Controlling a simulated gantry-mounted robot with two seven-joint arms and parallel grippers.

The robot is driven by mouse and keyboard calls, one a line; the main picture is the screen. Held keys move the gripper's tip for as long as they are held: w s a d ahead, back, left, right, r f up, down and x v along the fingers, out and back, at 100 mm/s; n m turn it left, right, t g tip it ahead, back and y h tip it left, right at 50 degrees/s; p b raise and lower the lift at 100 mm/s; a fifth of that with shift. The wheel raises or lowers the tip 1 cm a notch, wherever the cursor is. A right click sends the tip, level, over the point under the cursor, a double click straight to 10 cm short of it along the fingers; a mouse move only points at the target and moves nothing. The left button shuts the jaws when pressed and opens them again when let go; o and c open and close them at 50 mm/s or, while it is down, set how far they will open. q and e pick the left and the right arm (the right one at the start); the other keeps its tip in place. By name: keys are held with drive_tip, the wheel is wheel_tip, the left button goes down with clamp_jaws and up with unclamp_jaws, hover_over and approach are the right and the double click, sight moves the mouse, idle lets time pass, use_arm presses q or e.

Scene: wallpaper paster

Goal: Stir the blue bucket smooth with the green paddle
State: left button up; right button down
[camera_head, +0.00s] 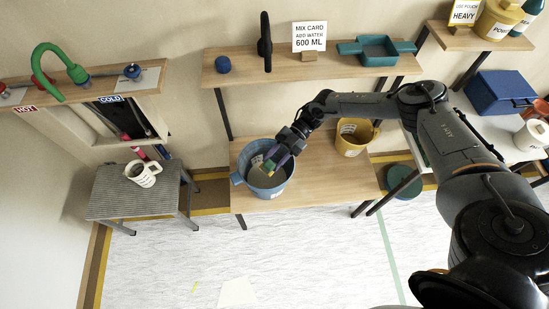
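The blue bucket (247,184) stands on the low wooden bench, left of its middle, with its open top facing up. Greyish contents show inside. My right arm reaches in from the right, and my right gripper (271,163) points down into the bucket's mouth. It looks shut on a small yellow-green piece (267,168), which appears to be the green paddle. Most of the paddle is hidden by the gripper and the bucket. Its depth in the contents cannot be told. My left gripper is not in view.
A yellow bucket (351,146) stands on the bench to the right. A shelf (335,67) above holds a mix card (309,37), a teal tray (376,57) and a dark upright object (265,42). A white jug (143,174) stands on a grey stool (110,200) at left. The front floor is mostly clear.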

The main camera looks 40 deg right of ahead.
wheel_tip(320, 180, up, 5)
drive_tip(key=p, duration=0.3)
drive_tip(key=shift+p, duration=0.4)
idle(0.5)
